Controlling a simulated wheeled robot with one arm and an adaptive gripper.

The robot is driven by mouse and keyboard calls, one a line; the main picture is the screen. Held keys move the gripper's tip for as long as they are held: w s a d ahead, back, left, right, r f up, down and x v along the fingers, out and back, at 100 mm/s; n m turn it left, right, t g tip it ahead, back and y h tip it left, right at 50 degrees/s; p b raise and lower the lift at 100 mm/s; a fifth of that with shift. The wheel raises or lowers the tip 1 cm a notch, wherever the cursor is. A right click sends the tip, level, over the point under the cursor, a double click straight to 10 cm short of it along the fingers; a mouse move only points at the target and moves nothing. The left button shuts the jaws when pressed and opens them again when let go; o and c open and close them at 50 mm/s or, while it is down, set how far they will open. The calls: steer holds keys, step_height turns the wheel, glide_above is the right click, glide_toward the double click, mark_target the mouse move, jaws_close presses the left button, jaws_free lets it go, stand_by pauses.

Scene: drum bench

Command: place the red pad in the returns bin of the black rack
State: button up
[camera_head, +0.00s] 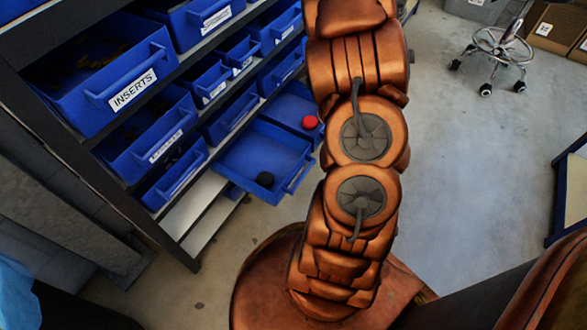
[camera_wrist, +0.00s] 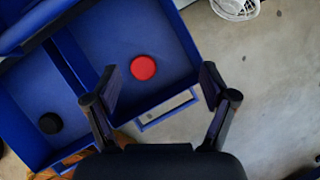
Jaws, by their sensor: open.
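The red pad (camera_wrist: 143,68) lies in a blue bin (camera_wrist: 120,25) of the black rack, seen between my open fingers in the wrist view. In the head view the red pad (camera_head: 310,122) shows just left of my arm, in a bin (camera_head: 283,106) partly hidden by the arm. My gripper (camera_wrist: 160,98) is open and empty, with the pad apart from both fingertips. A dark round pad (camera_head: 265,179) lies in the neighbouring pulled-out blue bin (camera_head: 245,150); it also shows in the wrist view (camera_wrist: 50,123). No returns label is readable.
The black rack (camera_head: 120,190) holds several blue bins, one labelled INSERTS (camera_head: 110,80). A wheeled stool (camera_head: 500,45) and cardboard boxes (camera_head: 555,22) stand at the back right. The floor (camera_head: 470,150) right of my arm is clear.

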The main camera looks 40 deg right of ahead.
steer(key=w+r+m+h, duration=0.3)
steer(key=r+m+h, duration=0.2)
steer(key=r+m, duration=0.55)
steer(key=s+a+r+m+g+h, duration=0.2)
steer(key=s+a+r+m, duration=0.35)
steer(key=m, duration=0.25)
steer(key=s+a+f+m+g+y, duration=0.1)
steer(key=s+a+m+g+y, duration=0.2)
steer(key=s+a+m, duration=0.4)
steer(key=s+a+f+m+g+y, duration=0.2)
steer(key=s+a+m+g+y, duration=0.2)
steer(key=s+a, duration=1.7)
steer(key=a+m+y, duration=0.2)
steer(key=a+m, duration=0.2)
steer(key=a, duration=0.3)
steer(key=shift+a, duration=0.2)
